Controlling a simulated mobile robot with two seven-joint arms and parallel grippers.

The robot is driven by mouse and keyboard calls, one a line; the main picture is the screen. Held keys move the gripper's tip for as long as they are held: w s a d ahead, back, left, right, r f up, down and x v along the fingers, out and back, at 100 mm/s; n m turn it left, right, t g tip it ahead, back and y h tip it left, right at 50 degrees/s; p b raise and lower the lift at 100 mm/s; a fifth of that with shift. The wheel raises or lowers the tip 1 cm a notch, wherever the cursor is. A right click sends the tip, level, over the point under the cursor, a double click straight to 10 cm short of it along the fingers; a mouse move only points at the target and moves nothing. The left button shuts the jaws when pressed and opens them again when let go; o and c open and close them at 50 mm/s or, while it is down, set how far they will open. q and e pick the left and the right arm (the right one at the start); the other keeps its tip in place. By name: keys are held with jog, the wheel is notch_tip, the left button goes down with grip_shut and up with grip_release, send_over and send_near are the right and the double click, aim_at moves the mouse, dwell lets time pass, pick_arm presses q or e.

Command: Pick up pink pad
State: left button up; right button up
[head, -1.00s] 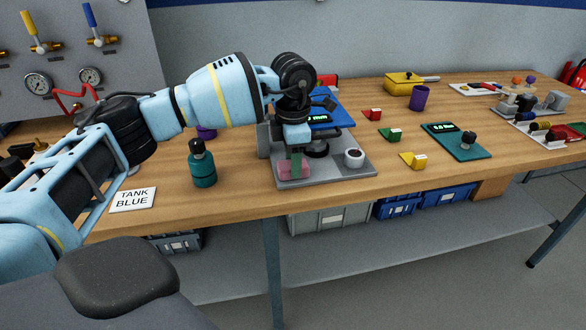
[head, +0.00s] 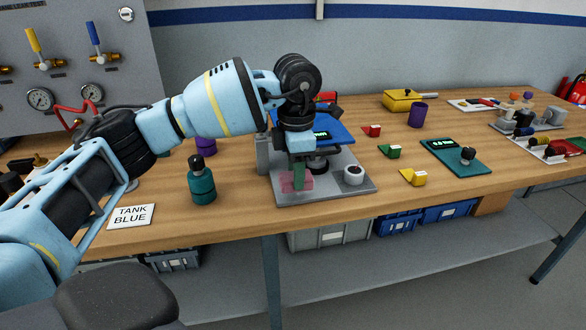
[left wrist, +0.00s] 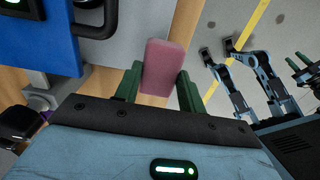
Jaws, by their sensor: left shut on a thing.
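The pink pad (head: 286,182) is a small pink block low at the front left of the grey fixture (head: 335,187) on the bench. My left gripper (head: 299,184) points down over it, with a green finger in front of the pad. In the left wrist view the pad (left wrist: 168,58) sits between the two green fingers of my left gripper (left wrist: 160,78), which is shut on it. Whether the pad still touches the fixture is hard to tell. At the right edge of the left wrist view, small green tips may be my right gripper (left wrist: 301,64); their opening is unclear.
A white ring-shaped part (head: 353,174) stands on the fixture right of the pad, and a blue panel (head: 338,128) behind. A teal bottle (head: 202,187) and a TANK BLUE card (head: 131,216) stand left. A yellow block (head: 413,177) lies right. The front bench strip is mostly clear.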

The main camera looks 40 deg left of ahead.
pick_arm(q)
jog(key=s+d+r, duration=0.1)
jog(key=s+d, duration=0.7)
jog(key=d, duration=0.2)
jog(key=shift+s+b, duration=0.2)
jog(key=shift+b, duration=0.1)
jog(key=shift+r, duration=0.1)
jog(key=o, duration=0.3)
jog(key=shift+c, duration=1.1)
notch_tip(320, 180, down, 8)
jog(key=s+d+m, duration=0.1)
jog(key=m, duration=2.6)
jog(key=shift+d+m, duration=0.25)
jog(key=shift+m, duration=0.15)
